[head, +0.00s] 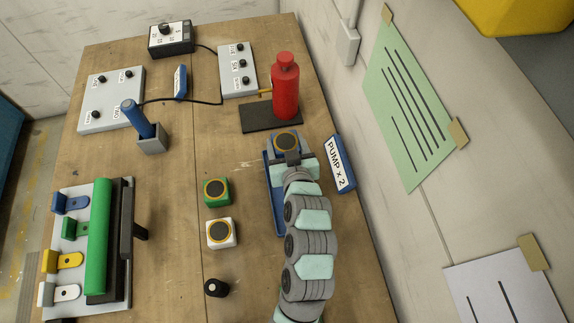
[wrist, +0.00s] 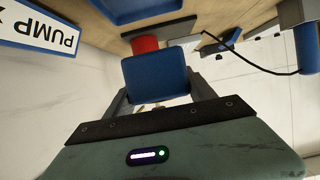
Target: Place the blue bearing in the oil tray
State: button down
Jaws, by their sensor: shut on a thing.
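The blue bearing (head: 286,139), a blue block with a dark round top ringed in yellow, is at the far end of my arm in the head view. My gripper (head: 288,155) is shut on it. In the wrist view the bearing (wrist: 157,75) sits between the two fingers, showing a plain blue face. The blue oil tray (head: 277,216) lies under and left of my arm, and much of it is hidden. Part of a blue tray (wrist: 140,8) shows at the top of the wrist view. The bearing appears over the tray's far end; its height is unclear.
A red bottle (head: 285,88) stands on a dark base just beyond the bearing. The PUMP X 2 sign (head: 339,164) is close on the right. Green (head: 217,192) and white (head: 221,233) bearings stand to the left. A green roller rack (head: 98,235) is farther left.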

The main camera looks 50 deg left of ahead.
notch_tip(320, 180, down, 10)
jog(key=shift+r, duration=0.15)
jog(key=shift+w, duration=0.1)
jog(key=shift+f, duration=0.2)
jog(key=shift+f+b, duration=0.1)
jog(key=shift+b, duration=0.2)
jog(key=shift+c, duration=1.6)
grip_release()
jog(key=shift+r+p, duration=0.3)
jog(key=shift+p, duration=0.15)
jog(key=b+v, duration=0.1)
jog(key=v, duration=1.1)
jog(key=shift+f, duration=0.15)
